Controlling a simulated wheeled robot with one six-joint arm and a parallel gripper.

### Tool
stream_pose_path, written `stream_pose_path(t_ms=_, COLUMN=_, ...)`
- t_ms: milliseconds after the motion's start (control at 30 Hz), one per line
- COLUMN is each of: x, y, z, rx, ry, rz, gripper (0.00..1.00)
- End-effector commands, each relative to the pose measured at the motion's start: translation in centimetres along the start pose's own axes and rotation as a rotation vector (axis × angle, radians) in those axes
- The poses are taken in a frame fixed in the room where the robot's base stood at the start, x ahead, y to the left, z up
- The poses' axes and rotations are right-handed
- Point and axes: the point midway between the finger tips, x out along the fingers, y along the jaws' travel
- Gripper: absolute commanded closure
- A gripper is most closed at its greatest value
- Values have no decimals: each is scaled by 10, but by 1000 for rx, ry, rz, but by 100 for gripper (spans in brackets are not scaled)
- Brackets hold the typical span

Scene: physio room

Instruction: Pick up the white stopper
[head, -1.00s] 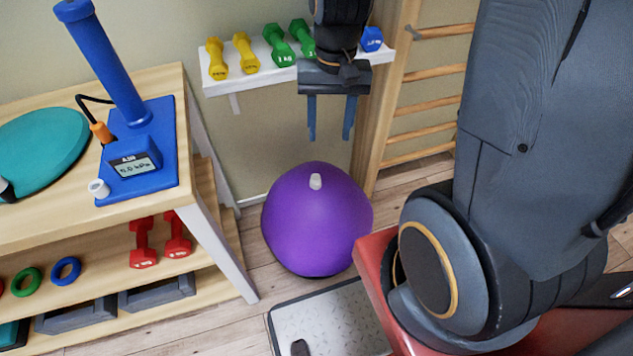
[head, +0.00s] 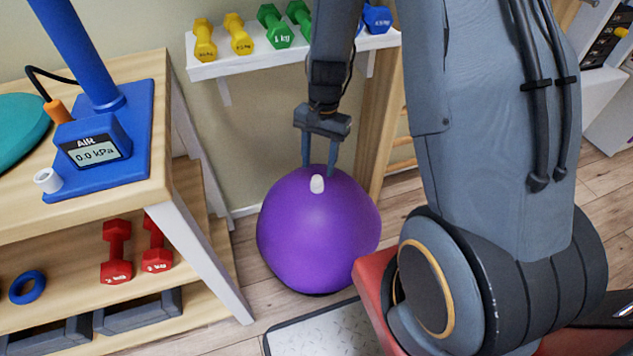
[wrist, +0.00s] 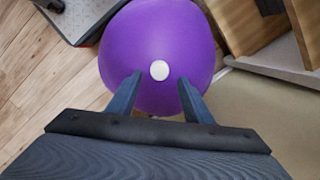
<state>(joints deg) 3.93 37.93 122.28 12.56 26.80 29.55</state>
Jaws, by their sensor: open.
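The white stopper (head: 317,184) stands in the top of the purple exercise ball (head: 318,235). In the wrist view the stopper (wrist: 159,70) is a round white disc on the ball (wrist: 165,35), just beyond the fingertips and centred between them. My gripper (head: 318,168) is open and empty, its two fingers pointing down close above and behind the stopper. In the wrist view my gripper (wrist: 159,79) has one finger on either side of the stopper's line. I cannot tell whether the fingertips touch the ball.
A white shelf (head: 215,69) with dumbbells is behind. A grey plate (head: 325,332) lies on the floor in front.

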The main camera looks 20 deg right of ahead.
Motion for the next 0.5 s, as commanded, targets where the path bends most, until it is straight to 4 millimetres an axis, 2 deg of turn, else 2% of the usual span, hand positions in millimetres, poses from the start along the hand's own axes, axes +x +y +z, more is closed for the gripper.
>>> stream_pose_path(t_ms=267, x=40, y=1, z=0, rx=-1, ry=-3, rz=2, gripper=54)
stream_pose_path(t_ms=500, x=44, y=0, z=-1, rx=-1, ry=0, rz=0, gripper=54)
